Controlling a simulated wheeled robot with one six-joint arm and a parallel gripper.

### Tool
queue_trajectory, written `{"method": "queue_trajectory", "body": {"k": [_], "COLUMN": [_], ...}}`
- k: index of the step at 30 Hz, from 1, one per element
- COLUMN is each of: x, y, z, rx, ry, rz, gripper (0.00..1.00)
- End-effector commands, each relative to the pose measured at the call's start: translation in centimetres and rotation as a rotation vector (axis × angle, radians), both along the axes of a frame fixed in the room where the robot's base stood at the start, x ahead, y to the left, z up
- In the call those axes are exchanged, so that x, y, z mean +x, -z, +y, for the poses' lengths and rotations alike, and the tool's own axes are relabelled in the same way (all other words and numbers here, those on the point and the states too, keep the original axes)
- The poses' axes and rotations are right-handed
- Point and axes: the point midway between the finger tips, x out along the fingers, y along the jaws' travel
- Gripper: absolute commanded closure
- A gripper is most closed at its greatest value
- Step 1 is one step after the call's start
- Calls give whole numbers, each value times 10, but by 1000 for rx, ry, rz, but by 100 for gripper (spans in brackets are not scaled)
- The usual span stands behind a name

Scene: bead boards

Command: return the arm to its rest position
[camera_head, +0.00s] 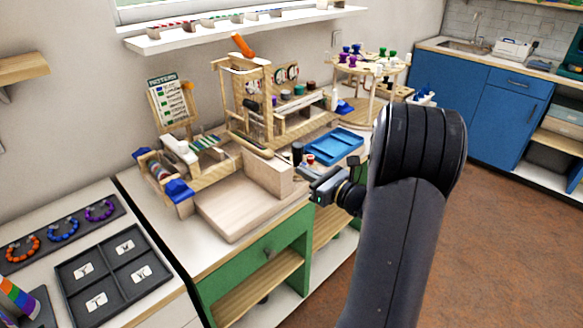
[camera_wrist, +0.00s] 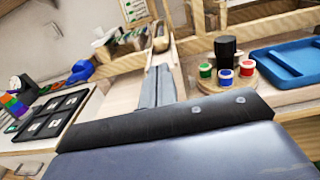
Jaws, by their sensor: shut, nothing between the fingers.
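My arm (camera_head: 395,240) rises from the lower edge of the head view, bends at a thick dark elbow and reaches left over the front edge of the workbench. My gripper (camera_head: 308,174) is at its end, beside the pale wooden block, partly hidden by the wrist parts. In the wrist view the two grey fingers of my gripper (camera_wrist: 159,75) lie together, shut and with nothing between them.
The white-topped bench with green drawer (camera_head: 250,258) holds a wooden block (camera_head: 268,174), a blue tray (camera_head: 334,147) and wooden racks. Small red, green and blue pots (camera_wrist: 225,77) stand right of the fingers. A black sorting tray (camera_head: 112,285) lies left. Floor (camera_head: 500,240) is clear at right.

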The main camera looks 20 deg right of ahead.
Motion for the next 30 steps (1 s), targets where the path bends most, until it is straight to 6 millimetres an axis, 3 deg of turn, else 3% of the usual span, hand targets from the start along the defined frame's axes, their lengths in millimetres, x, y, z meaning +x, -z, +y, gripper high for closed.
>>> {"method": "queue_trajectory", "body": {"k": [6, 19, 23, 30], "x": [-21, -23, -14, 21], "y": [0, 0, -1, -1], "z": [-9, -9, -5, 11], "rx": [1, 0, -1, -1], "ry": [0, -2, -4, -6], "rz": [0, 0, 1, 0], "gripper": [100, 100, 100, 100]}}
